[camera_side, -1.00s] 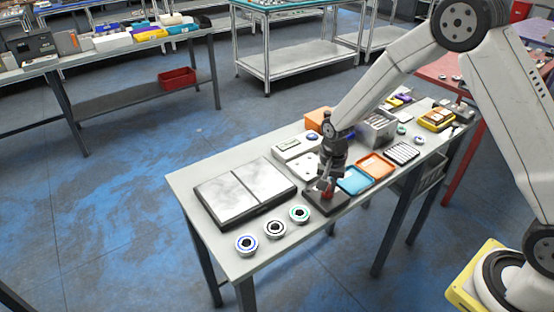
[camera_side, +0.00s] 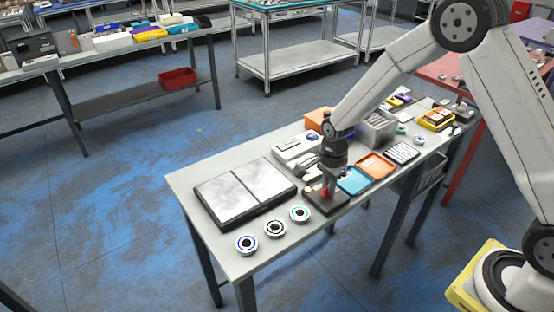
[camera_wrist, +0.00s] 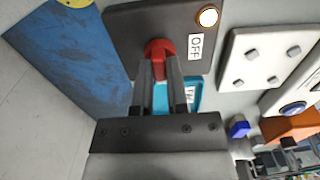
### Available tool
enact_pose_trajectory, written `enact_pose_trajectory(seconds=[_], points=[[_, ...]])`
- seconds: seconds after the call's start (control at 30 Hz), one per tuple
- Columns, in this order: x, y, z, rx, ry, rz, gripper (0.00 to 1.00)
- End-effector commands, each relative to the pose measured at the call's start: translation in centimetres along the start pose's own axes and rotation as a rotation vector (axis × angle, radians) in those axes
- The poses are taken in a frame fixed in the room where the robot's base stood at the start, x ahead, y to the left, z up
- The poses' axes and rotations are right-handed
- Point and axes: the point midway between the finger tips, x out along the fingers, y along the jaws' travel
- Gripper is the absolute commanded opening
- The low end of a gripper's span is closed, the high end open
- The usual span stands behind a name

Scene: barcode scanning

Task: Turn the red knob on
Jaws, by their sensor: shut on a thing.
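The red knob (camera_wrist: 157,47) sits on a dark panel (camera_wrist: 130,20) in the wrist view. It also shows as a small red spot (camera_side: 325,191) on the dark panel (camera_side: 326,205) near the table's front edge in the side view. My gripper (camera_wrist: 159,62) points at the knob, with one finger on each side, and is shut on it. In the side view my gripper (camera_side: 328,184) stands over the panel and hides part of the knob. The panel bears a white OFF label (camera_wrist: 195,47) and a round pale lamp (camera_wrist: 208,17) with an orange rim.
A cyan tray (camera_side: 355,180) and an orange tray (camera_side: 376,166) lie right of the panel. A flat box with pale lids (camera_side: 232,195) lies to its left.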

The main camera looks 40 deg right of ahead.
Motion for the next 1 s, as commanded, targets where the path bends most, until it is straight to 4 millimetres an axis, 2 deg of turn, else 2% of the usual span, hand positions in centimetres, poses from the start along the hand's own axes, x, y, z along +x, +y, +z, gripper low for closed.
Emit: enact_pose_trajectory(seconds=[0.4, 0.43, 0.5, 0.53, 1.0], points=[[-0.04, -0.02, 0.02, 0.013, 0.0, -0.001, 0.0], [-0.04, -0.02, 0.02, 0.013, -0.001, -0.001, 0.24], [-0.04, -0.02, 0.02, 0.012, 0.0, -0.001, 0.46], [-0.03, -0.02, 0.02, 0.012, 0.0, -0.001, 0.53], [-0.45, -0.04, 0.0, 0.01, 0.0, -0.001, 0.53]])
